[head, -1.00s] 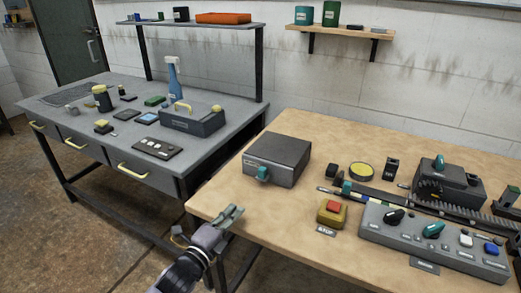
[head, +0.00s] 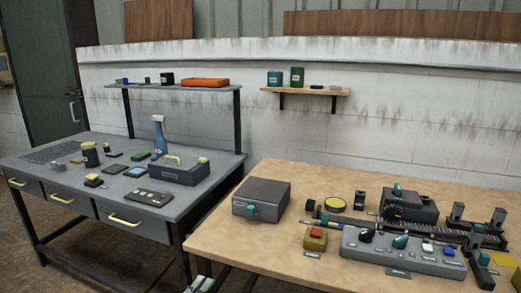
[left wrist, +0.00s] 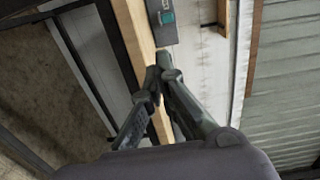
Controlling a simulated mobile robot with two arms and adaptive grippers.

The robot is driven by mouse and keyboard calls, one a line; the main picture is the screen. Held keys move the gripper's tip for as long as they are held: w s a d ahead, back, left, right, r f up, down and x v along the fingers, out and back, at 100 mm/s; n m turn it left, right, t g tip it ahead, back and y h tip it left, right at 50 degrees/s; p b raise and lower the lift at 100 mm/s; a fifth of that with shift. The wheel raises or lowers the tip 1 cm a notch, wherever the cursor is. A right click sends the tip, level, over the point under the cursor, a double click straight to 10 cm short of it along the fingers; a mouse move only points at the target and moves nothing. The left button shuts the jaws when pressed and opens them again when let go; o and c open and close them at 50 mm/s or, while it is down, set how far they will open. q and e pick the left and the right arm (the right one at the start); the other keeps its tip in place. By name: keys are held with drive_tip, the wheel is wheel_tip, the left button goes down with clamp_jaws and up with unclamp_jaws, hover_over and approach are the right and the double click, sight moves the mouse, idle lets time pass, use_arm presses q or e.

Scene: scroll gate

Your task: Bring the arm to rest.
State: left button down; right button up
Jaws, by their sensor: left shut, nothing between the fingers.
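My left gripper (head: 200,282) shows only in part at the bottom edge of the head view, in front of and below the wooden table's front left edge. In the left wrist view its two fingers (left wrist: 162,70) come together at the tips, shut with nothing between them. The rest of my left arm is out of the head view. My right gripper is in neither view now.
The wooden table (head: 225,246) carries a grey box (head: 262,196) with a teal knob, a red stop button (head: 316,236) and a control panel (head: 400,254). A grey workbench (head: 85,205) stands at left. Floor shows between and below them.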

use_arm(q)
drive_tip(key=s+a+f+n+g+y, duration=0.2)
drive_tip(key=f+n, duration=0.1)
drive_tip(key=f, duration=0.7)
drive_tip(key=s+a+f+n+g+y, duration=0.1)
drive_tip(key=a+f+n+g, duration=0.15)
drive_tip(key=f, duration=0.75)
drive_tip(key=s+a+f+n+g+y, duration=0.1)
drive_tip(key=s+a+f+n, duration=0.15)
drive_tip(key=s+f, duration=0.4)
drive_tip(key=s+a+f+n+g+y, duration=0.1)
drive_tip(key=s+f+n+g, duration=0.15)
drive_tip(key=f, duration=0.65)
drive_tip(key=s+f+n+g, duration=0.2)
drive_tip(key=s+f, duration=0.4)
drive_tip(key=s, duration=0.6)
drive_tip(key=s+f+n+g, duration=0.3)
drive_tip(key=s+f, duration=0.4)
drive_tip(key=s, duration=0.6)
drive_tip(key=s+f+n+g+y, duration=0.1)
drive_tip(key=s+f+n, duration=0.3)
drive_tip(key=s, duration=0.9)
wheel_tip(320, 180, down, 2)
drive_tip(key=shift+a+f+g+p, duration=0.2)
drive_tip(key=shift+a+g+p, duration=0.25)
drive_tip(key=shift+g, duration=0.45)
drive_tip(key=shift+s, duration=0.1)
